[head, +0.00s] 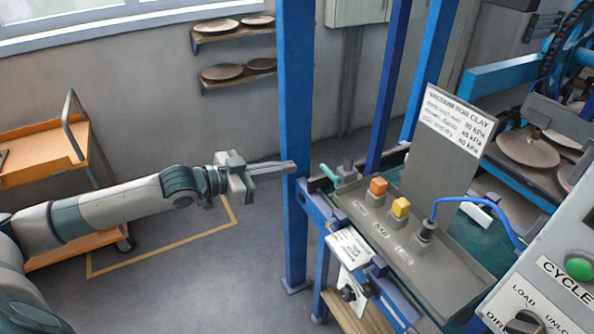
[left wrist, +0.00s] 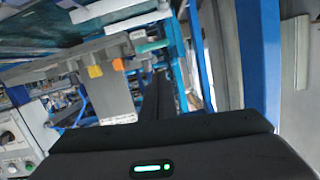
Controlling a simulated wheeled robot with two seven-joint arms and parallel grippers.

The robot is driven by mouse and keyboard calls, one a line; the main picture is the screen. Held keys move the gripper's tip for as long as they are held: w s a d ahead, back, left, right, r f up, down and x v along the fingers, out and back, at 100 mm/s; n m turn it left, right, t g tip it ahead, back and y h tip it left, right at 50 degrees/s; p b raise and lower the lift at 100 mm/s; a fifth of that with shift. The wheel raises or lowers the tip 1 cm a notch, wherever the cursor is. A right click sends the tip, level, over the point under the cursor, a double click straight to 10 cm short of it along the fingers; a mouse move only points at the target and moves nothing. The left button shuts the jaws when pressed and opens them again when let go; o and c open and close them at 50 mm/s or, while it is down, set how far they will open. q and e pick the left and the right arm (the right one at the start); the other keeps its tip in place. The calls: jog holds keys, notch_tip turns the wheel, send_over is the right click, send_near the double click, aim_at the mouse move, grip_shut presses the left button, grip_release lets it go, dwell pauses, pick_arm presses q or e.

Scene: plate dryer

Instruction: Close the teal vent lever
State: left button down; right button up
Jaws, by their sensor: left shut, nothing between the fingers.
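The teal vent lever (head: 330,174) sticks out at the far left end of the grey control panel, beside a dark grey fitting. It also shows in the left wrist view (left wrist: 152,46), above the tip of my fingers. My left gripper (head: 292,166) is shut and empty, its long fingers pointing right toward the lever. In the head view its tips lie at the blue upright post, a short way left of the lever; I cannot tell the depth between them. In the left wrist view my fingers (left wrist: 158,92) point up the picture. My right gripper is not in view.
The blue post (head: 297,120) stands between my gripper and the panel (head: 415,248). The panel carries an orange button (head: 378,186), a yellow button (head: 400,208) and a blue cable plug. A sign plate (head: 440,140) stands behind. An orange cart (head: 45,155) is at left.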

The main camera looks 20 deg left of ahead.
pick_arm(q)
jog(key=shift+b+v, duration=0.35)
jog(key=shift+v, duration=0.95)
